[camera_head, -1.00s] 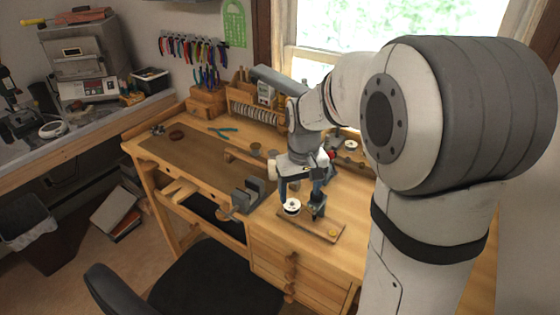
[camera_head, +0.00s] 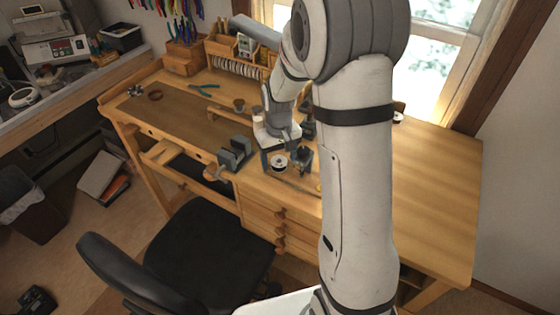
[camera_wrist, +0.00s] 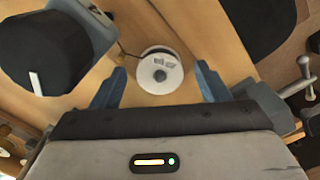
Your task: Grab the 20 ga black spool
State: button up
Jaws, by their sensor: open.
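The spool (camera_head: 279,164) has a white flange, with a little dark winding showing at its rim, and stands upright near the workbench's front edge. In the wrist view the white spool (camera_wrist: 160,72) is seen from above, lying between the fingertips. My gripper (camera_wrist: 160,80) is open, with one blue-grey finger on each side of the spool and a small visible gap at both sides. In the head view my gripper (camera_head: 278,158) points down over the spool. The gauge label cannot be read, and I cannot tell how far down the fingers reach.
A dark round-topped device (camera_wrist: 45,50) stands close left of the spool in the wrist view; it stands to the right in the head view (camera_head: 303,159). A grey vise (camera_head: 235,153) is left of my gripper. A black chair (camera_head: 200,228) stands before the workbench (camera_head: 440,180), whose right side is clear.

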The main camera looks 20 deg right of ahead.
jog(key=shift+c, duration=0.4)
jog(key=c, duration=1.1)
